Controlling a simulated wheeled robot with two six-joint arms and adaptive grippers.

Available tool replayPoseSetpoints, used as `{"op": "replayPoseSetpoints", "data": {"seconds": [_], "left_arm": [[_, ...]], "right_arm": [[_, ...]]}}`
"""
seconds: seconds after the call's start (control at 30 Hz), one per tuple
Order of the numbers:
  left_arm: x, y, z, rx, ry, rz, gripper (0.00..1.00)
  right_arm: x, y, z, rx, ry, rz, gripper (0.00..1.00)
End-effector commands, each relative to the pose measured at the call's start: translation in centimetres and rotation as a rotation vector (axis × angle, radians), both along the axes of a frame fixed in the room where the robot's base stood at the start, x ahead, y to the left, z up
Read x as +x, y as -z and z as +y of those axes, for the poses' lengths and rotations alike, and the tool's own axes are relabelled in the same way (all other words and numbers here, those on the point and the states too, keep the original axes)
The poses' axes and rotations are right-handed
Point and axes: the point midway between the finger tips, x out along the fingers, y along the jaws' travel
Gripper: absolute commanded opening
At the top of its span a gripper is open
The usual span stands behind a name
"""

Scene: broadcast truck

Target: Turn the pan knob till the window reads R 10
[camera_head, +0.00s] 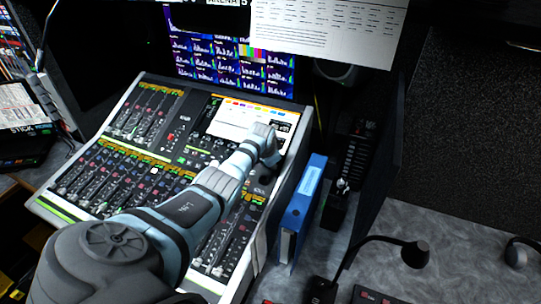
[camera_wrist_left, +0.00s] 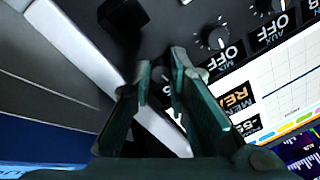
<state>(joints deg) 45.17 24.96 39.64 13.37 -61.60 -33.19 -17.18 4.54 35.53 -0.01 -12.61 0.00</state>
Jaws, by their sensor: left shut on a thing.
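My left arm reaches across the mixing console (camera_head: 42,203), and its gripper (camera_head: 268,160) is at the console's right side, just below the bright screen. In the left wrist view the gripper (camera_wrist_left: 161,72) has its two fingertips close together around a small dark knob, which I take to be the pan knob; the fingers hide most of it. No window reading R 10 or another pan value can be read. Beside the fingers is another knob (camera_wrist_left: 215,38) with a window reading MIX OFF (camera_wrist_left: 228,60). My right gripper is not in view.
Another window reads AUX OFF (camera_wrist_left: 270,33). The console screen (camera_wrist_left: 290,85) lies right of the fingers in the wrist view. A dark block-like control (camera_wrist_left: 123,17) stands near them. A blue binder (camera_head: 301,208) stands right of the console, and a gooseneck microphone (camera_head: 414,254) is further right.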

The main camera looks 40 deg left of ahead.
Motion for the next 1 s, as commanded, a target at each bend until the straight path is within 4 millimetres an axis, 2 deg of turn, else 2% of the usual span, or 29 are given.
{"op": "replayPoseSetpoints", "data": {"seconds": [0.4,0.87,0.9,1.0], "left_arm": [[0.1,-0.19,0.11,0.068,0.159,0.015,0.0],[0.12,-0.2,0.12,0.073,0.173,0.016,0.0],[0.12,-0.2,0.12,0.073,0.173,0.016,0.17],[0.1,-0.17,0.11,0.073,0.173,0.017,0.33]], "right_arm": [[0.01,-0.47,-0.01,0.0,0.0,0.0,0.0],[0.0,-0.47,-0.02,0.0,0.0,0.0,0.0],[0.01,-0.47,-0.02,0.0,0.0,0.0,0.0],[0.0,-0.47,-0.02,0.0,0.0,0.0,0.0]]}}
